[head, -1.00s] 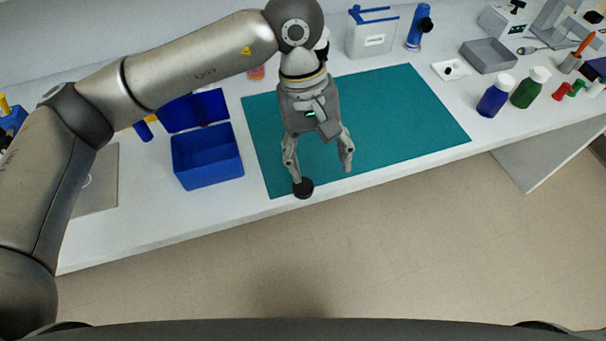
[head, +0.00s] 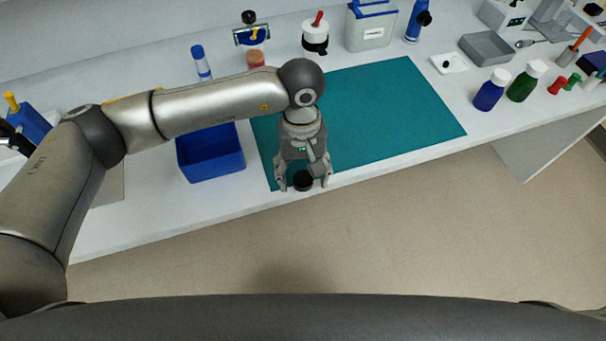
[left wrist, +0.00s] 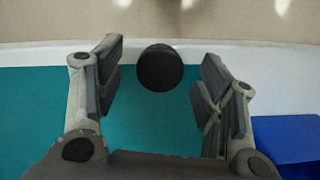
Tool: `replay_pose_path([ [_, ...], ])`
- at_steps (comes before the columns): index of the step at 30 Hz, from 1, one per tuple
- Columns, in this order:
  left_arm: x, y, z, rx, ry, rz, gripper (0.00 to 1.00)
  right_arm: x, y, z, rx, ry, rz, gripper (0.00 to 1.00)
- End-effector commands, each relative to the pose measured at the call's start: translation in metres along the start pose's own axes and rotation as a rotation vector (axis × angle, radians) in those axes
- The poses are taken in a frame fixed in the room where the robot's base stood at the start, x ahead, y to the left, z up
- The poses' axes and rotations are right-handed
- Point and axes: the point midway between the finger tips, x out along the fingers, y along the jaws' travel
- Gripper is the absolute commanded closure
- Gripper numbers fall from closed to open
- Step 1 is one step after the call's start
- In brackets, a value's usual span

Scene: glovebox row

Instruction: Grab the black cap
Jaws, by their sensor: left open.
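The black cap (head: 303,180) is a small round disc at the front edge of the teal mat (head: 390,110), near the table's front edge. It also shows in the left wrist view (left wrist: 160,68), at the far end of the gap between the fingers. My left gripper (head: 304,184) is open, with one finger on each side of the cap. In the left wrist view the fingers (left wrist: 158,90) stand apart from the cap, with teal mat visible on both sides of it. My right gripper is not in view.
A blue bin (head: 210,155) stands left of the mat. At the right are a blue bottle (head: 489,93), a green bottle (head: 524,84) and a grey tray (head: 487,48). A white container (head: 370,28) stands behind the mat. The mat's right part is clear.

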Motion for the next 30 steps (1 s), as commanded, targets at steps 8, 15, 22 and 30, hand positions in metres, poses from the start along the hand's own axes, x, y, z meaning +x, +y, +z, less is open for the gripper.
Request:
replay_pose_path([
  [8, 0.0045, 0.0001, -0.0001, 0.001, 0.000, 0.000, 0.36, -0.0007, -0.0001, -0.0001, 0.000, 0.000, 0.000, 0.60],
  [15, 0.0042, 0.0001, 0.0000, 0.000, 0.000, 0.000, 0.66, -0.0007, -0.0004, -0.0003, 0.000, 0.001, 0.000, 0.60],
  [22, 0.0041, 0.0001, -0.0001, 0.000, 0.000, 0.000, 0.73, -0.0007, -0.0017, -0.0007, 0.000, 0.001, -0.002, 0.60],
  [30, 0.0013, 0.0003, -0.0003, 0.000, 0.002, 0.001, 0.73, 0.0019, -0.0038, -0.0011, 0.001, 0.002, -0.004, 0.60],
])
